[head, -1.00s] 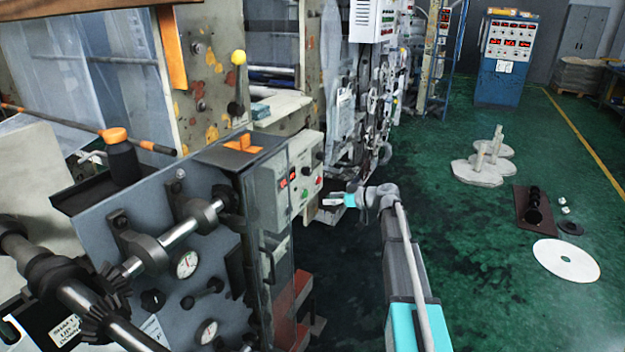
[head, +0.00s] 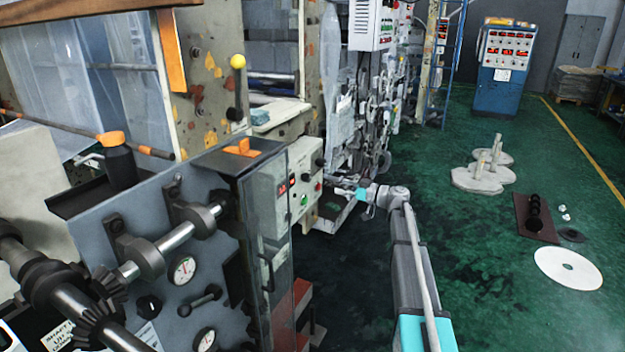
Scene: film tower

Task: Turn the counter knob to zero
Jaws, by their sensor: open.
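A pale control panel (head: 303,170) faces right on the near machine, left of centre. It has small red displays (head: 287,185), a green button (head: 304,200), a red button (head: 318,187) and a black knob (head: 319,163) near its right edge. I cannot tell for sure which control is the counter knob, and markings are too small to read. My gripper (head: 339,190) is open and empty. It points left, just right of the panel and lower than the black knob, apparently apart from it.
Shafts and gears fill the left.

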